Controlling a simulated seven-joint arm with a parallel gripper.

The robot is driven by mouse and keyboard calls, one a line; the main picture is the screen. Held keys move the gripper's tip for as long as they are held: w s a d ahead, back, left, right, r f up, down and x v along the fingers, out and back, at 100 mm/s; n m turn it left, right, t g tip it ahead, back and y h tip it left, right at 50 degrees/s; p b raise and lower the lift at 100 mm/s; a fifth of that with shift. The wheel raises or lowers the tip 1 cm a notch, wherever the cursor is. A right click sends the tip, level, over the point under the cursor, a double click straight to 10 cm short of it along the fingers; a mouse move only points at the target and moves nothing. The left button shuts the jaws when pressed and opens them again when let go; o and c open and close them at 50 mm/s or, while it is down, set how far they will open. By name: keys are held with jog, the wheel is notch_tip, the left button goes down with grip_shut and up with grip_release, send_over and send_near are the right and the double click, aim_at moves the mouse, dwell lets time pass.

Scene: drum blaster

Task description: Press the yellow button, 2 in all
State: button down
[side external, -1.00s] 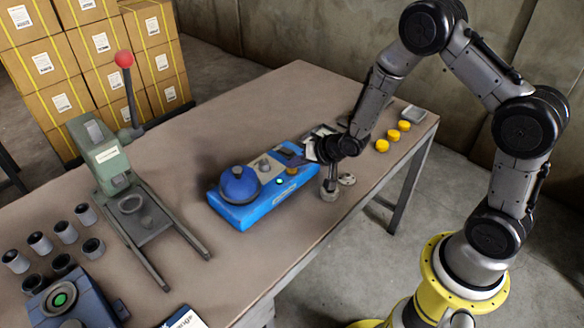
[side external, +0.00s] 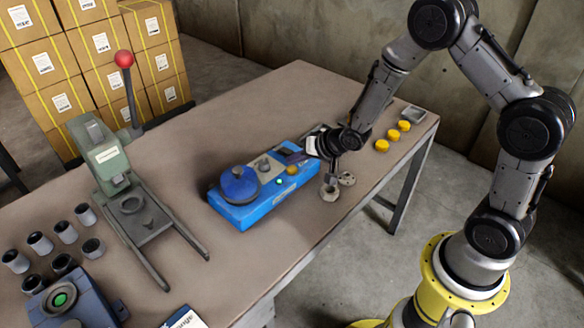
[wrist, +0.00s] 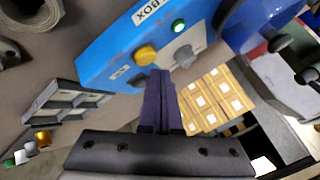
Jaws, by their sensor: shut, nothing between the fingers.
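The yellow button (side external: 292,170) is on top of the blue box (side external: 262,212), near its right end. In the wrist view the yellow button (wrist: 146,55) shows on the blue box (wrist: 103,52), with a lit green light (wrist: 179,26) and a grey knob (wrist: 185,57) close by. My gripper (side external: 297,158) is over the right end of the box. In the wrist view my gripper (wrist: 161,73) has its dark fingers together and empty. The fingertips appear just beside the button and do not cover it. Whether they touch it I cannot tell.
A blue dome (side external: 238,184) sits on the box's left end. A grey stand (side external: 329,192) is close below my wrist. Yellow discs (side external: 381,145) lie to the right. A green press with a red-knobbed lever (side external: 124,59) stands left. The table behind the box is clear.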

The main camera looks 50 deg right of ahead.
aim_at(295, 171)
jog(key=shift+r, duration=0.1)
jog(key=shift+r, duration=2.4)
jog(key=shift+r, duration=0.1)
dwell(0.7)
notch_tip(295, 171, up, 4)
jog(key=shift+f, duration=0.2)
jog(key=shift+f, duration=0.1)
jog(key=shift+f, duration=4.3)
jog(key=shift+f, duration=0.1)
jog(key=shift+f, duration=0.35)
